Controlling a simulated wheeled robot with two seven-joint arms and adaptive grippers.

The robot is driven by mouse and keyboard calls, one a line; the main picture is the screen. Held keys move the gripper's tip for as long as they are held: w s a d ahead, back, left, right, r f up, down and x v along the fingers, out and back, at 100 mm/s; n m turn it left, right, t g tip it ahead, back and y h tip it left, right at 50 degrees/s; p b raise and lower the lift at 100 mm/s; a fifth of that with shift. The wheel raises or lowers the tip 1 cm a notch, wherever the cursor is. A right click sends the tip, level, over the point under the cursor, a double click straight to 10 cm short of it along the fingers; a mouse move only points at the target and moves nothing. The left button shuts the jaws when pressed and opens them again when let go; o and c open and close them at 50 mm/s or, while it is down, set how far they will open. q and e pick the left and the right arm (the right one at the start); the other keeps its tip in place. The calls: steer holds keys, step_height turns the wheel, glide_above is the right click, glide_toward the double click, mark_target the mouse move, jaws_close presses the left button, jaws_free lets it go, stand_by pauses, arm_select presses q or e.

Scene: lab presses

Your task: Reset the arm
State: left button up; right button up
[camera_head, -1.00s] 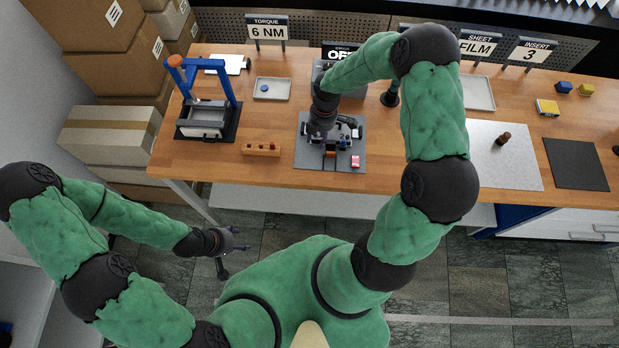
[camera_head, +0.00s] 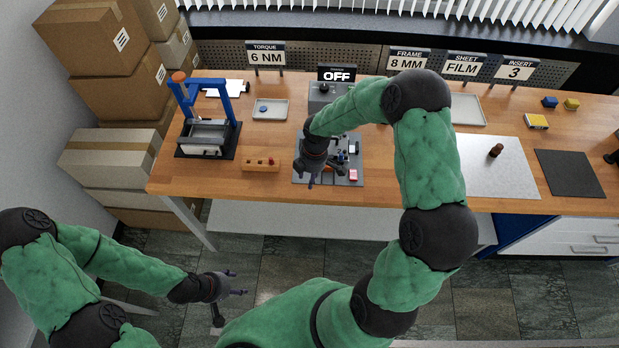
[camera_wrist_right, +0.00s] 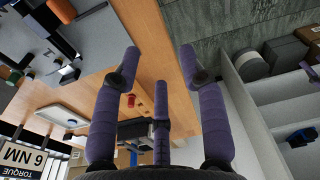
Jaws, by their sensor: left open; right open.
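My right gripper (camera_head: 322,176) is in the head view above the front left part of the grey work mat (camera_head: 345,180). Its arm arches in from the right. In the right wrist view the same gripper (camera_wrist_right: 158,68) has its fingers spread with nothing between them. My left gripper (camera_head: 232,288) hangs in front of the workbench, over the floor, low and to the left. Its fingers are apart and empty. The right forearm and hand hide part of the mat and the small parts on it.
The wooden workbench (camera_head: 215,178) carries a blue-framed press (camera_head: 209,137), a wooden block with pegs (camera_head: 261,163), a small grey tray (camera_head: 270,108), a metal sheet (camera_head: 500,180) and a black mat (camera_head: 569,172). Cardboard boxes (camera_head: 110,165) are stacked at left. Floor in front is clear.

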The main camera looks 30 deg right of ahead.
stand_by(0.4)
steer(key=s+a+f+m+y+b, duration=0.1)
steer(key=s+a+f+m+b, duration=0.4)
steer(key=f, duration=0.4)
steer(key=s+a+f+m+y+b, duration=0.1)
steer(key=s+a+f+m+b, duration=0.5)
steer(key=f, duration=0.4)
steer(key=s+a+f+m+b, duration=0.5)
steer(key=s+f, duration=0.1)
steer(key=f, duration=0.3)
steer(key=shift+s+a+f+y+b, duration=0.15)
steer(key=shift+f+y+b, duration=0.15)
steer(key=shift+y+b, duration=0.1)
